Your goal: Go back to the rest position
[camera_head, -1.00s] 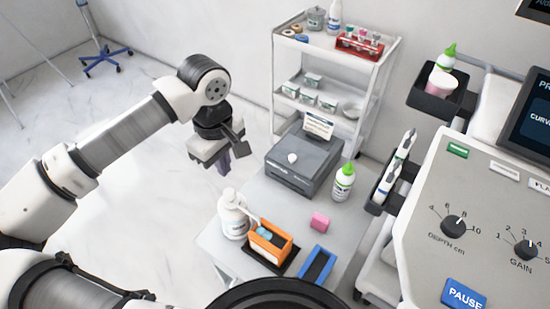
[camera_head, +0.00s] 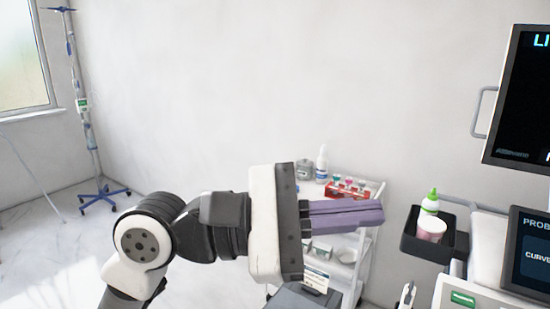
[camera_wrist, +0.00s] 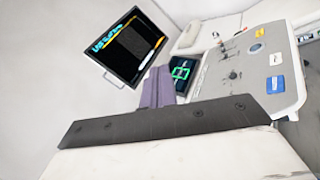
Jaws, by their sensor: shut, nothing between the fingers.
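My gripper (camera_head: 345,214) is raised in the middle of the head view and points to the right. Its purple fingers are shut together with nothing between them. In the picture the fingers overlap the white shelf cart (camera_head: 372,192) behind them. In the wrist view, the purple fingers of my gripper (camera_wrist: 158,86) show in front of the ultrasound machine's panel (camera_wrist: 240,65).
A dark monitor (camera_head: 520,100) hangs at the upper right. A black tray (camera_head: 432,240) holds a green-capped bottle (camera_head: 431,203) and a pink-white cup (camera_head: 432,230). A red rack (camera_head: 347,190) sits on the cart. A drip stand (camera_head: 88,130) stands at the left. The wall space above is clear.

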